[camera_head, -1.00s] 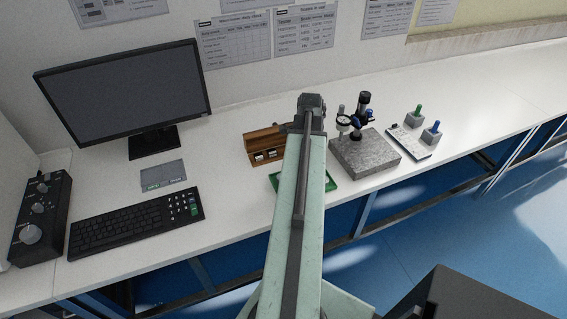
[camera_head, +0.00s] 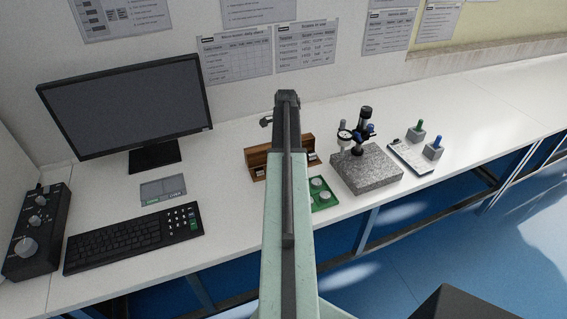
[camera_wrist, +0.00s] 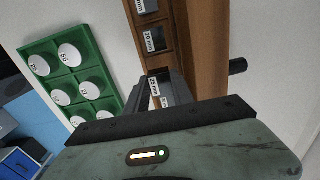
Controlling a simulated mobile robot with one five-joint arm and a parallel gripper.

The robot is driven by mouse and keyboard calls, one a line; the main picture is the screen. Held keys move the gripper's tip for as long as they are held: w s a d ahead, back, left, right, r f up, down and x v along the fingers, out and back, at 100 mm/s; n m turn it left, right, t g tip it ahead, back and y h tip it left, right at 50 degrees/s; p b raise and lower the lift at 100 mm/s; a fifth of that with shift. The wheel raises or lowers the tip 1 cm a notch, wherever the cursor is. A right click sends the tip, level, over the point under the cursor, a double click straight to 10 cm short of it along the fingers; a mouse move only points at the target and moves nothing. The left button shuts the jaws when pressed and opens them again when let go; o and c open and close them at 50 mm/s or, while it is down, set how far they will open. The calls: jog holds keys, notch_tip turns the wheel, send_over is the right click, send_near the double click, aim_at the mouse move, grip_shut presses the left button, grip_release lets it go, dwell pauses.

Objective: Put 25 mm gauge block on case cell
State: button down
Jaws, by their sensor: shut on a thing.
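The wooden case (camera_head: 258,163) stands on the bench in the head view, partly hidden behind my arm. In the wrist view its brown wall (camera_wrist: 205,50) runs down the middle, beside cells with small labelled blocks. One cell block (camera_wrist: 153,40) seems marked 20 mm. My gripper (camera_wrist: 158,90) is shut on a small pale block, the gauge block (camera_wrist: 155,88), whose label is small and hard to read. The dark fingers hide much of it. It appears over or close to the lower cells; I cannot tell whether it touches the case.
A green tray (camera_head: 329,206) with round white pieces lies right of the case. A granite stand (camera_head: 367,169) with a dial gauge stands farther right. A monitor (camera_head: 128,105) and keyboard (camera_head: 133,238) are at left.

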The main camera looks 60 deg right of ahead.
jog(key=f+b, duration=0.4)
jog(key=shift+w+d, duration=0.15)
jog(key=shift+w, duration=0.1)
jog(key=shift+r+p, duration=0.2)
jog(key=shift+p, duration=0.1)
jog(key=shift+f, duration=0.2)
jog(key=c, duration=1.4)
grip_release()
jog(key=shift+o, duration=0.2)
jog(key=shift+r, duration=0.15)
notch_tip(320, 180, up, 12)
jog(key=p, duration=1.2)
jog(key=shift+r, duration=0.2)
jog(key=shift+f, duration=0.1)
